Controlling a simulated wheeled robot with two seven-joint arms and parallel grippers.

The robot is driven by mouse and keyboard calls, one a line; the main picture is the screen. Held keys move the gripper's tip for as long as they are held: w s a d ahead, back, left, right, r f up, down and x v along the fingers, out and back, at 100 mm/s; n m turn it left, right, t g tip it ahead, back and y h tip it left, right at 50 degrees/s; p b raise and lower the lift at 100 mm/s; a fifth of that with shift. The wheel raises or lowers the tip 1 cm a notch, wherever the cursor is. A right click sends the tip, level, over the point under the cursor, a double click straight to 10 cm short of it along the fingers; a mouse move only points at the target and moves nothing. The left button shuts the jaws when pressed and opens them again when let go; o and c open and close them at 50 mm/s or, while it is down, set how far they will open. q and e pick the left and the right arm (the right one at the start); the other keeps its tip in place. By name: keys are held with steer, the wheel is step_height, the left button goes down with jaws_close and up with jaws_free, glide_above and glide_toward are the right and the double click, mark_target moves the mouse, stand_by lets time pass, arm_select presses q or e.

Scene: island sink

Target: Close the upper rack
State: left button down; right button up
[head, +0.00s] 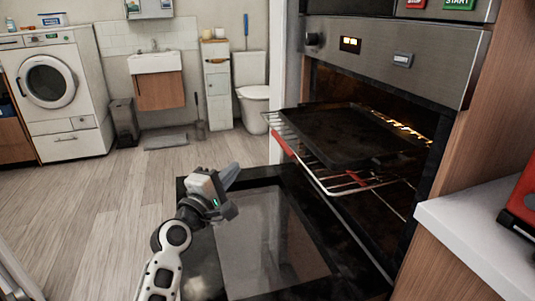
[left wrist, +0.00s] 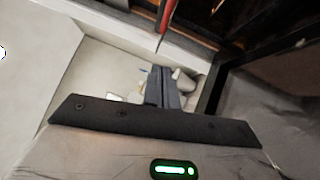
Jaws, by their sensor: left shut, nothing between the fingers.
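The oven's upper rack (head: 345,184) is a wire shelf slid partway out of the open oven, with red parts along its front edge. In the left wrist view, the shut fingers (left wrist: 163,84) point towards a thin red part (left wrist: 167,14) at the top, likely the rack's edge. My right gripper is not in view.
A white counter (head: 475,235) with a red object (head: 525,205) stands right of the oven. The oven's control panel (head: 390,50) is above the opening. The wooden floor (head: 100,210) to the left is clear. A washing machine (head: 55,90) stands far back.

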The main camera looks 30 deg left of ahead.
arm_select(q)
steer(key=w+d+r, duration=0.2)
steer(key=w, duration=0.9)
steer(key=shift+w, duration=0.4)
